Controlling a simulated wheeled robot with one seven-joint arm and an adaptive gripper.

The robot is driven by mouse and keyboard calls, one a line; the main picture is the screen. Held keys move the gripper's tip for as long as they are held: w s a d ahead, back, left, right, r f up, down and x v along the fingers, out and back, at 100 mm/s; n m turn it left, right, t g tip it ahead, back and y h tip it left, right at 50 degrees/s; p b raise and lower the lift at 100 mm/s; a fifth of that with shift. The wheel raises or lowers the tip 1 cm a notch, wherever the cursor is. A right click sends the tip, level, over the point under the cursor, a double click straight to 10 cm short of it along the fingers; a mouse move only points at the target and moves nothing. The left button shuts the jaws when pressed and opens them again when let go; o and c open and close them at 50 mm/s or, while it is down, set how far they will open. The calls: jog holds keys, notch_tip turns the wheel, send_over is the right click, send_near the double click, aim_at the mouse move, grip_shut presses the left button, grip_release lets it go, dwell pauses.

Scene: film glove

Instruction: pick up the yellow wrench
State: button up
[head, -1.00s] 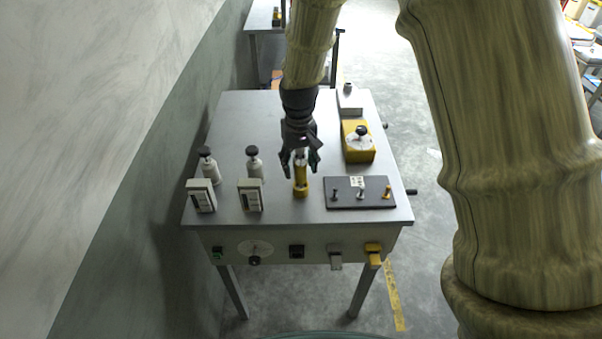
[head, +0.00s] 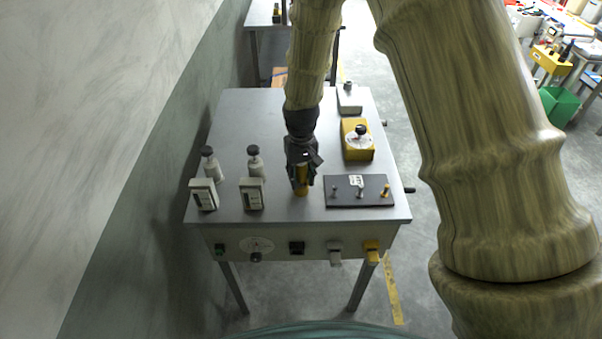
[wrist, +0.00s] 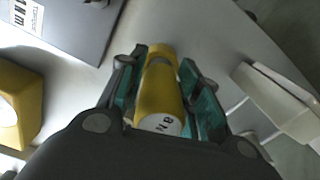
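The yellow wrench (head: 301,188) is a short yellow cylinder standing upright near the front middle of the grey table. In the wrist view the wrench (wrist: 158,92) lies between the two teal-padded fingers, with its white, lettered end toward the camera. My gripper (head: 303,178) points down over it, with a finger on either side. In the wrist view my gripper (wrist: 163,90) has its pads very close along both sides of the wrench. I cannot tell whether they press on it. The fingers hide the wrench's upper part in the head view.
Two white devices with black knobs (head: 209,167) (head: 255,163) stand left, behind small display boxes (head: 203,194) (head: 251,193). A dark plate with small pegs (head: 345,200) lies right. A yellow box with a knob (head: 357,146) stands behind it. The table's back left is clear.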

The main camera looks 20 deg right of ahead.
aim_at(302, 168)
jog(key=c, duration=0.5)
jog(key=shift+r, duration=0.1)
jog(key=shift+r+b, duration=0.9)
jog(key=shift+r, duration=0.4)
jog(key=shift+s+r, duration=0.1)
jog(key=shift+r, duration=0.2)
jog(key=s+d+b, duration=0.2)
jog(key=s, duration=0.5)
jog(key=s+d+r+b, duration=0.1)
jog(key=s+d+b, duration=0.2)
jog(key=s, duration=0.4)
jog(key=shift+s+d+r, duration=0.3)
jog(key=shift+s+d, duration=0.05)
